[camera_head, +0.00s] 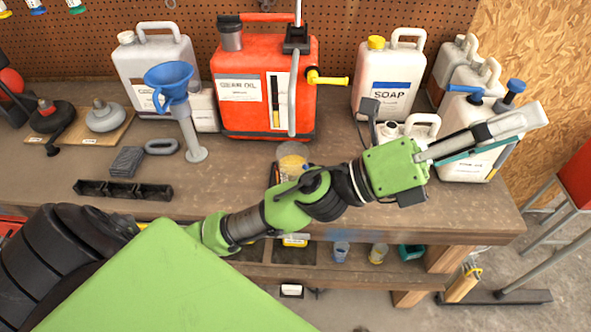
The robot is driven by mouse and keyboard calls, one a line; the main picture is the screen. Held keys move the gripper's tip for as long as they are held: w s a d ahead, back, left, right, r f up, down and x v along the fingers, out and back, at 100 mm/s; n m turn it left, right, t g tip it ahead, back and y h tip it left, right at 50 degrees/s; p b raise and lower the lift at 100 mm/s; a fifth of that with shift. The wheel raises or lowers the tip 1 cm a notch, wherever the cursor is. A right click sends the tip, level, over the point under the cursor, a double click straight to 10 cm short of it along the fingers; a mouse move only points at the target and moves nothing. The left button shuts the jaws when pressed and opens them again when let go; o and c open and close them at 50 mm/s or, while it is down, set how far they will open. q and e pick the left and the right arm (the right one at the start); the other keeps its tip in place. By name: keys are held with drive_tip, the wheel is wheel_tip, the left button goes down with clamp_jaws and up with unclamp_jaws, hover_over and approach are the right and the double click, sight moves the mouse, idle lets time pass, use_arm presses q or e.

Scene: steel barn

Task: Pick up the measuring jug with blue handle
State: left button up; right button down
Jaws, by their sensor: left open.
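A clear measuring jug (292,157) with yellowish contents stands on the workbench, just behind my left arm. A small blue part shows at its right side, and its lower part is hidden by the arm. My left gripper (528,119) is open and empty, to the right of this jug and well apart from it. Its fingers point right, in front of the white jugs; I cannot tell if they touch anything. A small clear cup or jug with blue on it (341,251) stands on the lower shelf. My right gripper is not in view.
A red oil can (262,92), a white SOAP jug (388,85) and a white jug (462,138) stand along the bench. A blue funnel (170,80) is at the left. The bench (456,215) is clear near its front right edge.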

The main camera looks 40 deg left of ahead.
use_arm(q)
drive_tip(key=s+d+f+m+g+h, duration=0.1)
drive_tip(key=s+d+m+g+h, duration=0.1)
drive_tip(key=s+d+m+g, duration=0.45)
drive_tip(key=m+g+y, duration=0.4)
drive_tip(key=m+y, duration=1.5)
drive_tip(key=y, duration=0.7)
approach(295, 165)
drive_tip(key=w, duration=0.1)
drive_tip(key=shift+n, duration=0.25)
drive_tip(key=p+x, duration=0.1)
drive_tip(key=x, duration=0.6)
drive_tip(key=shift+w+a+f, duration=0.25)
drive_tip(key=shift+a, duration=0.05)
drive_tip(key=p+x, duration=0.2)
drive_tip(key=x, duration=0.2)
drive_tip(key=shift+a+f, duration=0.2)
drive_tip(key=shift+f, duration=0.05)
drive_tip(key=shift+w+a+f, duration=0.1)
drive_tip(key=shift+w+f, duration=0.05)
drive_tip(key=shift+f, duration=0.3)
drive_tip(key=shift+c, duration=0.3)
